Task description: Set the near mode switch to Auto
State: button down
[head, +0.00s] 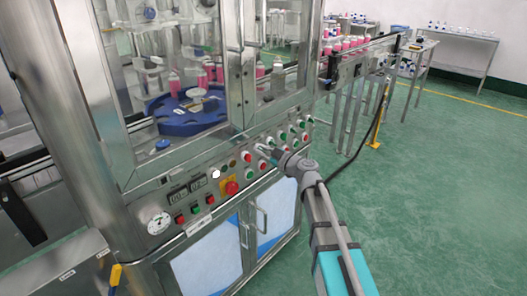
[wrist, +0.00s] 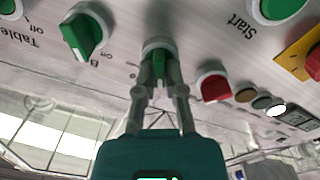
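A green-handled rotary switch (wrist: 159,66) sits on the control panel in the middle of the wrist view, which shows the panel upside down. My gripper (wrist: 160,70) reaches it with one finger on each side of the handle. The fingers are close together and look shut on the handle; the exact contact is hard to see. The handle points roughly along the fingers. Its own labels are mostly hidden, so I cannot read its setting. In the head view my gripper (head: 268,152) is at the panel front and hides the switch.
A red emergency stop (head: 231,188) sits lower along the panel (head: 215,212). Glass doors stand above it. The green floor (head: 440,180) at right is clear.

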jog(key=shift+m, duration=0.5)
jog(key=m, duration=0.4)
jog(key=shift+w+m, duration=0.1)
jog(key=shift+m, duration=0.2)
jog(key=m, duration=0.6)
jog(key=shift+w+d, duration=0.1)
jog(key=shift+w, duration=0.05)
jog(key=shift+m, duration=0.3)
jog(key=c, duration=0.7)
grip_release()
jog(key=shift+c, duration=0.2)
jog(key=shift+d, duration=0.15)
jog(key=v, duration=1.1)
jog(key=shift+s+d, duration=0.25)
jog(key=shift+s, duration=0.1)
